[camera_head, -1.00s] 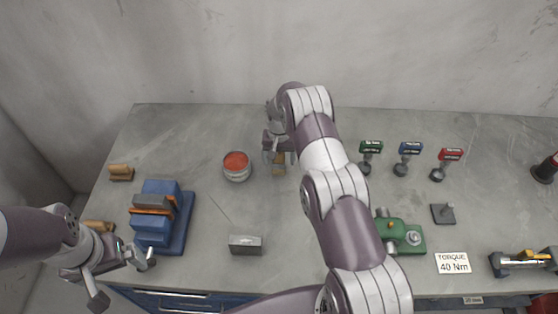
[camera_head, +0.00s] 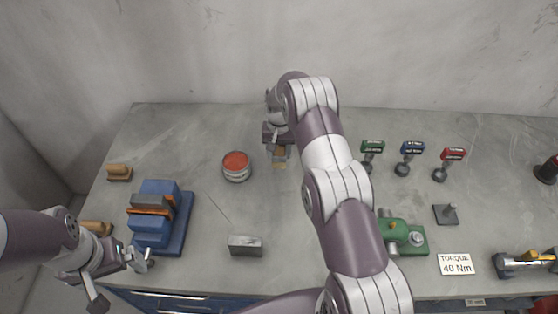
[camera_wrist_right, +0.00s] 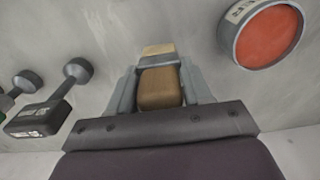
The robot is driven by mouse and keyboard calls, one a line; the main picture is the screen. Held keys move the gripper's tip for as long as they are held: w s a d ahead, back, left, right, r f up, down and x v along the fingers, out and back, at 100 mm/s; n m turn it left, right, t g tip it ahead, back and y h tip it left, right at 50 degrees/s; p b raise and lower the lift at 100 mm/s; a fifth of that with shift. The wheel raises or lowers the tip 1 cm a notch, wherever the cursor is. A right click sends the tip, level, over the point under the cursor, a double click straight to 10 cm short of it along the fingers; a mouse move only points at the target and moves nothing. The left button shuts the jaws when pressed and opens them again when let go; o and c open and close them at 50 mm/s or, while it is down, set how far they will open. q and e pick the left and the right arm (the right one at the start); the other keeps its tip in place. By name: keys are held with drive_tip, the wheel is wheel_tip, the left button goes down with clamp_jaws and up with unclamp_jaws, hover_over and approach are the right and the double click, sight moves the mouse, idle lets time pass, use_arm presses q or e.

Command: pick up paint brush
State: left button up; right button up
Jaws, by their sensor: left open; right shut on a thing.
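The paint brush (camera_wrist_right: 160,88) has a brown handle, a grey band and pale bristles; it lies between the fingers of my right gripper (camera_wrist_right: 161,82) in the right wrist view. That gripper is shut on it. In the head view, part of the brush (camera_head: 280,160) shows under the right gripper (camera_head: 279,150), near the back of the bench; the arm and hand hide some of it. I cannot tell whether the brush touches the bench. My left gripper (camera_head: 124,279) is open and empty at the front left edge.
A red paint can (camera_head: 236,167) stands left of the brush. A blue vise (camera_head: 160,225) is at the left, and a grey block (camera_head: 245,245) near the front. Torque tools (camera_head: 410,158), a green fixture (camera_head: 402,234) and a sign (camera_head: 456,264) are at the right.

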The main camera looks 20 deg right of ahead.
drive_tip(key=s+a+r+b, duration=0.3)
drive_tip(key=s+a+r, duration=0.2)
drive_tip(key=s, duration=0.5)
wheel_tip(320, 180, up, 2)
drive_tip(key=shift+s+r, duration=0.25)
drive_tip(key=shift+s, duration=0.05)
drive_tip(key=shift+a, duration=0.1)
idle(1.1)
